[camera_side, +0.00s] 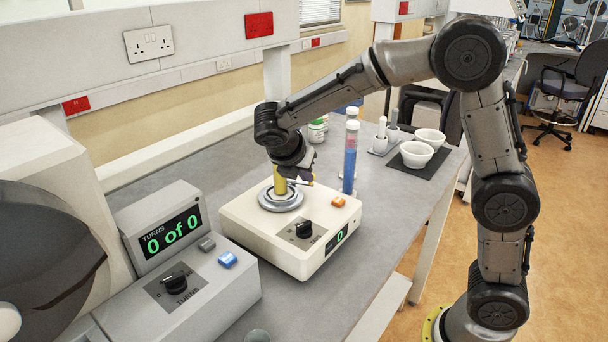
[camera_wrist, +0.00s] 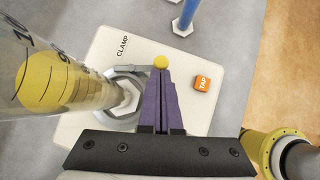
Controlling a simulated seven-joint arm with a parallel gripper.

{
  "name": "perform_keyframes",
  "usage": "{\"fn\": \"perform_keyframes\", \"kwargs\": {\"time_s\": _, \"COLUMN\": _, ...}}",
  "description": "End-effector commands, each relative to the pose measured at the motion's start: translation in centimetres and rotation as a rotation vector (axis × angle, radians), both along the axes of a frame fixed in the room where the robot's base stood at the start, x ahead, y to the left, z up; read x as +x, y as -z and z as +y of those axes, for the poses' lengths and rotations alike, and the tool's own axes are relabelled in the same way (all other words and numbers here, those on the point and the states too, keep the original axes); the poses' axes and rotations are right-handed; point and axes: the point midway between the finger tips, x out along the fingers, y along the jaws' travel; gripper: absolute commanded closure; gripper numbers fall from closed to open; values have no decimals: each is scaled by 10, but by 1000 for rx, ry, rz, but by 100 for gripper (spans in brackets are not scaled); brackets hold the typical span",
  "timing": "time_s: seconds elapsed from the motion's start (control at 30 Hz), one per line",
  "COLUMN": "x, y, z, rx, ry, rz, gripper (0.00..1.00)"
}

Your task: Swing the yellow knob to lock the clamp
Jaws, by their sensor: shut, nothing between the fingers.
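The yellow knob (camera_wrist: 161,62) sits at the end of a grey clamp lever (camera_wrist: 138,68), beside the printed word CLAMP, in the wrist view. My gripper (camera_wrist: 160,78) is shut and empty, its purple fingers together with their tips right by the knob. I cannot tell whether they touch it. A clear graduated cylinder with yellow contents (camera_wrist: 50,85) stands in the round holder at the left. In the side view my gripper (camera_side: 303,174) is low over the cream tapping device (camera_side: 245,232), and the yellow cylinder (camera_side: 280,184) is partly hidden behind my wrist.
An orange TAP button (camera_wrist: 203,83) is right of my fingers. A blue-filled tube (camera_side: 350,160) stands just behind the device. A grey machine with a "0 of 0" display (camera_side: 174,233) stands at the left. White bowls (camera_side: 416,154) sit at the back right.

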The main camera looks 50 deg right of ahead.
Motion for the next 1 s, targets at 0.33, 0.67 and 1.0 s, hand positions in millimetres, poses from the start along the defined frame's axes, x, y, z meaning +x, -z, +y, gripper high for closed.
{"fn": "perform_keyframes", "kwargs": {"time_s": 0.33, "x": -1, "y": 0, "z": -3, "rx": 1, "ry": -55, "rz": -1, "gripper": 100}}
{"fn": "perform_keyframes", "kwargs": {"time_s": 0.67, "x": -2, "y": 0, "z": -7, "rx": 1, "ry": -136, "rz": 0, "gripper": 100}}
{"fn": "perform_keyframes", "kwargs": {"time_s": 1.0, "x": -5, "y": 0, "z": -20, "rx": 0, "ry": -371, "rz": -1, "gripper": 100}}
